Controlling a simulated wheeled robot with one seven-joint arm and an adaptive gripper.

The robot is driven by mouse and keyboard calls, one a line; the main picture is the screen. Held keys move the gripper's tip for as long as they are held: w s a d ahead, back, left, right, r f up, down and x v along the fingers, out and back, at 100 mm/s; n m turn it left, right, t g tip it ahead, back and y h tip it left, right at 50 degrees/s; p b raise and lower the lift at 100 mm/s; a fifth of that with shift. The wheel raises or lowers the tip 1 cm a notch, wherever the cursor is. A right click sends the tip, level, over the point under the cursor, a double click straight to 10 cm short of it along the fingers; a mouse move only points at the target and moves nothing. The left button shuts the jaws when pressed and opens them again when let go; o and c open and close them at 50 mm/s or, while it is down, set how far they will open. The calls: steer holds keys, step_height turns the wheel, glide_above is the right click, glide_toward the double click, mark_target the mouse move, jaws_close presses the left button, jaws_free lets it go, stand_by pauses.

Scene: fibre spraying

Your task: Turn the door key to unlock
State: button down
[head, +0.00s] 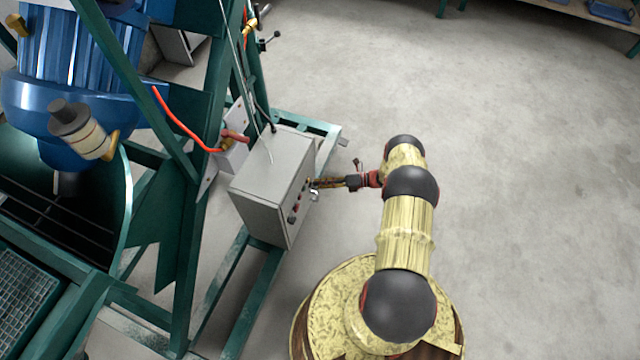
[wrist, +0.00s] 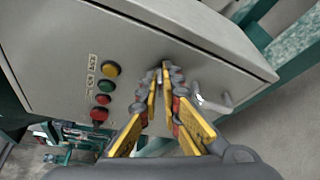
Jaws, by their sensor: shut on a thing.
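The grey control box (head: 262,205) stands on the green frame in the head view. Its door (wrist: 75,45) fills much of the wrist view. My gripper (head: 314,183) reaches the door from the right. In the wrist view my gripper's yellow fingers (wrist: 160,75) close together at the tips, against or very near the door face. They are shut on the door key, which the fingertips hide almost wholly, so its turn angle cannot be told. A silver handle (wrist: 212,103) sticks out just right of the fingers. The door looks shut.
Left of the fingers are yellow (wrist: 110,69), green (wrist: 106,86) and red (wrist: 98,114) buttons on the door. Green frame beams (head: 230,300) run below the box. An orange hose (head: 185,130) hangs behind it. The concrete floor (head: 520,180) to the right is clear.

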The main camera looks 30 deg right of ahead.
steer(key=shift+w+f+m, duration=0.1)
steer(key=shift+m, duration=0.4)
steer(key=shift+d+y, duration=0.1)
steer(key=shift+y, duration=0.2)
steer(key=c, duration=2.1)
jaws_free()
steer(key=shift+o, duration=0.5)
steer(key=v, duration=1.2)
steer(key=shift+f, duration=0.1)
